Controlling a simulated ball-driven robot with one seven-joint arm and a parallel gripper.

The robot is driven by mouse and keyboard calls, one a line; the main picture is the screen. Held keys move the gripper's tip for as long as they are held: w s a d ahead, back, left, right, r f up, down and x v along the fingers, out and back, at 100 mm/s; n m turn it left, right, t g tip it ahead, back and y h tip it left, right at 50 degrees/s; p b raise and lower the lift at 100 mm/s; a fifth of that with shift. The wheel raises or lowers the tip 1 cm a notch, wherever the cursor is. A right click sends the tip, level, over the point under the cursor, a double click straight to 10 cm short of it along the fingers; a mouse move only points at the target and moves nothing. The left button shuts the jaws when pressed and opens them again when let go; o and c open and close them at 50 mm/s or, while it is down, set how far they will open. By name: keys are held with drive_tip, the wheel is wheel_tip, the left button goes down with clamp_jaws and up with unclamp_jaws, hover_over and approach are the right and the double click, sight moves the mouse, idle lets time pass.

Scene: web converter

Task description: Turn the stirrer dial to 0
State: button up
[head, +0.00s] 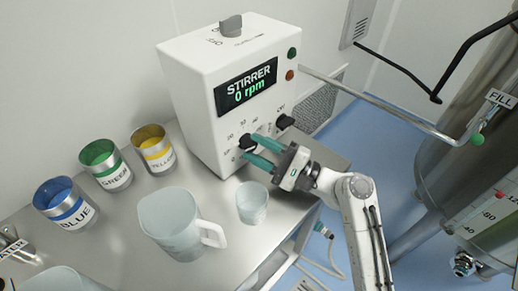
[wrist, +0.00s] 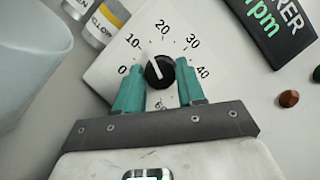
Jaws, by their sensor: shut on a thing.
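The white stirrer box (head: 213,110) stands on the metal table, its display (head: 246,87) reading "STIRRER 0 rpm". My gripper (head: 254,152) reaches the left of two black dials on its lower front. In the wrist view my teal fingers (wrist: 159,82) are shut on the black dial (wrist: 160,72), one on each side. Its white pointer line tilts up and left, between the 10 and 20 marks. The 0 mark (wrist: 123,70) is at the left of the scale. The lowest marks are partly hidden by my gripper.
A second black dial (head: 284,122) is to the right, and a grey knob (head: 231,26) sits on top of the box. A clear jug (head: 172,225) and small beaker (head: 252,203) stand close in front. Blue (head: 66,203), green (head: 105,164) and yellow (head: 152,148) cans are to the left.

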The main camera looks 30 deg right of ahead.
drive_tip(key=n+g, duration=0.1)
drive_tip(key=n, duration=0.2)
drive_tip(key=n+g, duration=0.1)
drive_tip(key=n, duration=0.2)
drive_tip(key=shift+r+n, duration=0.15)
drive_tip(key=shift+n, duration=0.15)
drive_tip(key=n+g+h, duration=0.1)
drive_tip(key=n, duration=0.2)
drive_tip(key=shift+r+n+h+p, duration=0.1)
drive_tip(key=shift+n+h+p, duration=0.2)
drive_tip(key=shift+p, duration=0.05)
drive_tip(key=shift+n+g+h, duration=0.4)
drive_tip(key=shift+n, duration=0.5)
drive_tip(key=o, duration=1.1)
drive_tip(key=shift+c, duration=0.2)
drive_tip(key=v, duration=1)
drive_tip(key=shift+s+d+b, duration=0.15)
drive_tip(key=shift+s+b, duration=0.2)
drive_tip(key=shift+b, duration=0.05)
